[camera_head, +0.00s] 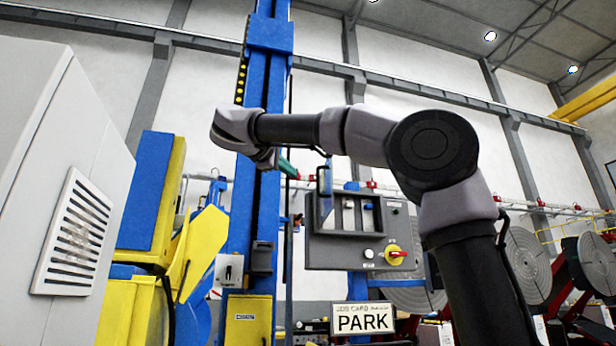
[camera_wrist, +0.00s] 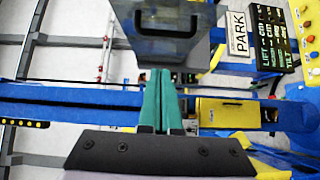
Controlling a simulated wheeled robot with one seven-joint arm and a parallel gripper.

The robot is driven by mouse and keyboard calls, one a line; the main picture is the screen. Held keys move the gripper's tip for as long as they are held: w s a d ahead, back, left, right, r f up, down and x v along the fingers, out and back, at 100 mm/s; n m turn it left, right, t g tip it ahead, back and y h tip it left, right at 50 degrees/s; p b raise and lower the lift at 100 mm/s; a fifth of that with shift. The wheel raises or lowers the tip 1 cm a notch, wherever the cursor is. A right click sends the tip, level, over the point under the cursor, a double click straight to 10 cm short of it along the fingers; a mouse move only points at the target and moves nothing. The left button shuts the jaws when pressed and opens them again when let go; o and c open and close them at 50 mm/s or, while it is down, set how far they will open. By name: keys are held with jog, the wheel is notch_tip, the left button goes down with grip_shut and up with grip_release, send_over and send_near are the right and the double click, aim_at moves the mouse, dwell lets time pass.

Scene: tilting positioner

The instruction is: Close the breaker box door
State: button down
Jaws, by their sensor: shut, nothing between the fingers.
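The breaker box (camera_head: 340,256) is a dark grey panel in the middle of the head view, with a red-and-yellow rotary switch (camera_head: 395,254) and a white round knob at its lower right. A framed door with window openings (camera_head: 328,219) shows at its upper left; how far it stands open I cannot tell. In the wrist view a see-through grey door with a handle (camera_wrist: 168,18) fills the top middle. My gripper (camera_head: 289,170) is shut and empty, its teal fingers together. In the wrist view the fingertips (camera_wrist: 160,72) end near the door's edge; contact is unclear.
A blue column (camera_head: 268,190) stands behind my gripper, with a yellow box (camera_head: 248,320) low on it. A large white cabinet (camera_head: 50,150) fills the left. A PARK sign (camera_head: 363,320) is below the panel. Round slotted plates (camera_head: 520,265) stand at right.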

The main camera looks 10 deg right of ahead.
jog(key=w+d, duration=0.2)
jog(key=d, duration=0.3)
jog(key=shift+d, duration=0.35)
